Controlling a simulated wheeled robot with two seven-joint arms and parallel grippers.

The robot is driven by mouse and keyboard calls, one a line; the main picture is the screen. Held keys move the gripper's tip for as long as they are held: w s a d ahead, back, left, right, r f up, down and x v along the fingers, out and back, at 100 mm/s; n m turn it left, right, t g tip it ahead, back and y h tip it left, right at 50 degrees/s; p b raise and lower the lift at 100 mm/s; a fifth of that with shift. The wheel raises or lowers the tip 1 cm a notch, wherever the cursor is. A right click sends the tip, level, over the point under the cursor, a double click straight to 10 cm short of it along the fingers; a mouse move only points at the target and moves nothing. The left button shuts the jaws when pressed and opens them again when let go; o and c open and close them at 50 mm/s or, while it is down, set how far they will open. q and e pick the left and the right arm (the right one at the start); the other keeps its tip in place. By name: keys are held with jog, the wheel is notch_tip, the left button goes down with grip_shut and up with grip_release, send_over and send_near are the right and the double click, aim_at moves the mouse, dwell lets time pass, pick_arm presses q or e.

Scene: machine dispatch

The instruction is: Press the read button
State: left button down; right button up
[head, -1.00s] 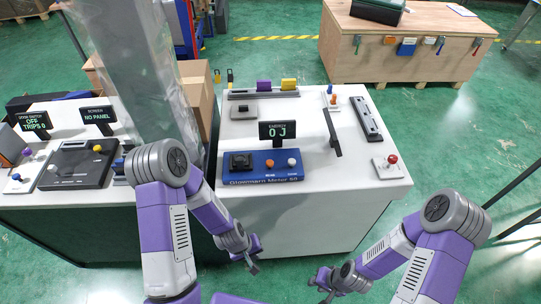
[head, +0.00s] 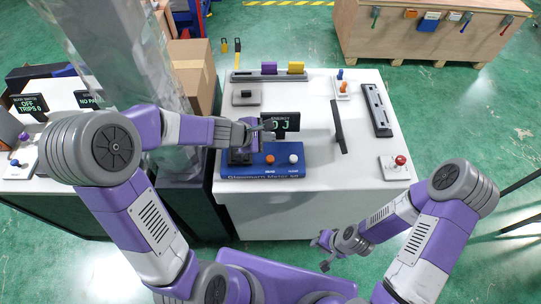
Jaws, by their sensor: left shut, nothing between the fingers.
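The blue meter (head: 262,172) sits on the white table's near edge, with an orange button (head: 270,159) and a white button (head: 293,159) on its top. The small labels under the buttons are too small to read. A dark display (head: 291,122) behind it reads 0 J. My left gripper (head: 270,125) is shut and empty, above the meter's back left part and in front of the display's left side. It partly hides the black block (head: 239,157) at the meter's left. My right gripper (head: 319,254) is open and empty, low in front of the table.
A black bar (head: 339,128) stands right of the display. A grey rail with purple and yellow blocks (head: 268,76) lies at the back. A clear pillar (head: 125,60) stands left of the table.

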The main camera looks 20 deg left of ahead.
pick_arm(q)
jog(key=shift+f, duration=0.1)
jog(key=b, duration=0.8)
send_over(268, 160)
notch_tip(268, 160, down, 8)
jog(key=shift+f, duration=0.35)
jog(key=shift+f+b, duration=0.1)
jog(key=shift+b, duration=0.25)
dwell(1.1)
jog(key=shift+f+b, duration=0.35)
jog(key=shift+b, duration=0.05)
jog(key=shift+f+b, duration=0.6)
jog(key=shift+b, duration=0.05)
dwell(0.7)
jog(key=shift+r+p, duration=0.95)
jog(key=shift+r, duration=0.1)
